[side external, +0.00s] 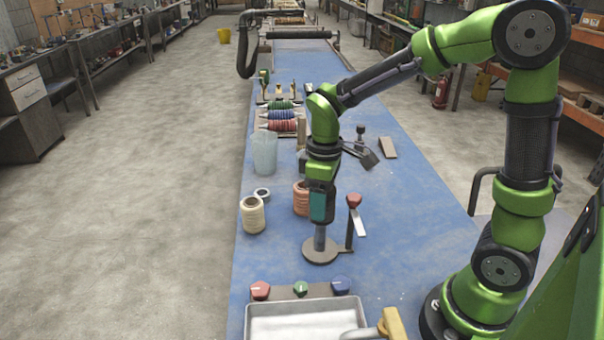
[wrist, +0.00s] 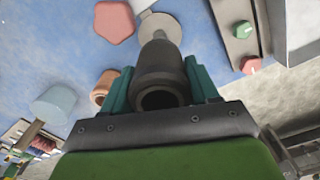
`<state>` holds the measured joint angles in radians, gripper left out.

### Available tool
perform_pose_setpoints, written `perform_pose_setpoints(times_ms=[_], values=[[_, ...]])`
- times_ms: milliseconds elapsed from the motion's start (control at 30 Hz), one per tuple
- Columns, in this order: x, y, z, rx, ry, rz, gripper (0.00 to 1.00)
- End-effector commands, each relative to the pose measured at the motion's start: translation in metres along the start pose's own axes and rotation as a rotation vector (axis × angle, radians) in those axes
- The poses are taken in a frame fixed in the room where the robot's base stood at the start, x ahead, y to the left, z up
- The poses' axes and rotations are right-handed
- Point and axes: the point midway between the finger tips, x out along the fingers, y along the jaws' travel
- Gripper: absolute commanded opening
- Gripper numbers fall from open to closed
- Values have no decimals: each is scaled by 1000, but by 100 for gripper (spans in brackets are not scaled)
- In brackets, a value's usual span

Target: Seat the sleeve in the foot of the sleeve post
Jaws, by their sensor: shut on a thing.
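My gripper (side external: 321,215) points straight down and is shut on the sleeve (side external: 320,240), a dark grey tube. In the wrist view the sleeve (wrist: 160,72) sits between my two teal fingers, its open near end facing the camera. The sleeve is upright over the round grey foot (side external: 313,254) of the sleeve post (side external: 349,232), which has a red knob on top. The foot also shows beyond the sleeve in the wrist view (wrist: 169,22). The sleeve's lower end meets or nearly meets the foot; I cannot tell whether it is seated.
A cream spool (side external: 252,216) and a copper-coloured spool (side external: 301,200) stand behind the post to the left. A clear cup (side external: 265,155) is farther back. A metal tray (side external: 305,330) and a strip with coloured knobs (side external: 301,289) lie in front. The blue bench left of the foot is clear.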

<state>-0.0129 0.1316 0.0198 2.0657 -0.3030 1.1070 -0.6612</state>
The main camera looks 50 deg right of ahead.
Motion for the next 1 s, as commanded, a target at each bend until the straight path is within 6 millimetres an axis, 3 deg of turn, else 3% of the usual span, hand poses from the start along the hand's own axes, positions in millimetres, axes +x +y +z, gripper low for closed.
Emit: perform_pose_setpoints(times_ms=[100, 367, 600, 1000], values=[[26, 0, 1, 1, -5, -2, 26], [52, 0, 0, 1, -3, -1, 26], [86, 0, 0, 2, -2, -1, 26], [91, 0, -1, 2, 1, 0, 26]])
